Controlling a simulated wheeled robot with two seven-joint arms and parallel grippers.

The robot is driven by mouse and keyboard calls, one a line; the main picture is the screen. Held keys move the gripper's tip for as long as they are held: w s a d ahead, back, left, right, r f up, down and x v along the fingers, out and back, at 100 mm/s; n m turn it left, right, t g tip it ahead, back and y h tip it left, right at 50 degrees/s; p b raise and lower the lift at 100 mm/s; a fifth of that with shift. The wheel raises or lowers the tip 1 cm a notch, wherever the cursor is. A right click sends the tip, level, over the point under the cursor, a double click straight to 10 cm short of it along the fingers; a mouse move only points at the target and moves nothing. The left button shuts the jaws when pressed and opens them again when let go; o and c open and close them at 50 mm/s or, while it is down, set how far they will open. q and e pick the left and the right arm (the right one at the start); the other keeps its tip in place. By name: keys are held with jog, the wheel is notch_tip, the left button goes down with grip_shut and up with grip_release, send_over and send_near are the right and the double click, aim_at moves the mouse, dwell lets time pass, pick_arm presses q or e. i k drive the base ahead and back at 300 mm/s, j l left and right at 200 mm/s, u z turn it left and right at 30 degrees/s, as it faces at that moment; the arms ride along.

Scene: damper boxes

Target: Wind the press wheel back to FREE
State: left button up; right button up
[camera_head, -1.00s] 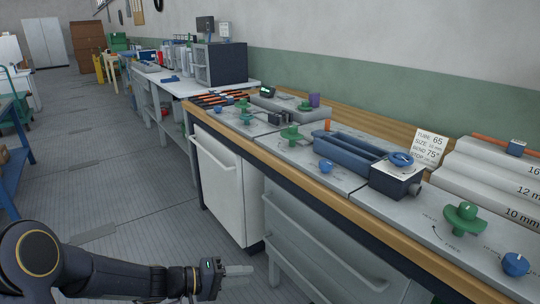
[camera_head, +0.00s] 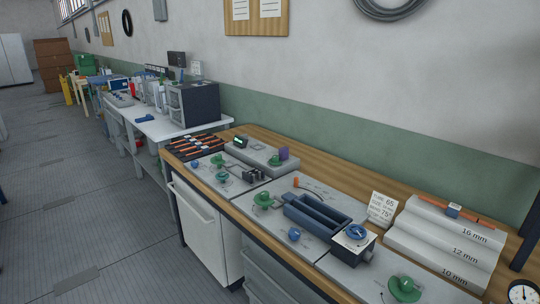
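A blue hand wheel (camera_head: 356,231) sits on top of a dark box with a white top (camera_head: 352,244), at the right end of a long blue trough-like fixture (camera_head: 318,218) on the bench. It looks like the press wheel, but no FREE mark can be read from here. A white card (camera_head: 382,209) beside it carries printed lines with 65 and 75°. Neither of my grippers is in view.
Green knobs stand on the bench plates, one (camera_head: 263,199) left of the fixture and one (camera_head: 404,288) in front right. A blue knob (camera_head: 294,234) is near the front edge. A stepped grey rack (camera_head: 445,245) marked 16, 12 and 10 mm stands right. Floor at left is clear.

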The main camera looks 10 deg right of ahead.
aim_at(356, 230)
jog(key=i+l, duration=0.15)
jog(key=i, duration=0.3)
jog(key=i+l+z, duration=0.15)
jog(key=i, duration=0.3)
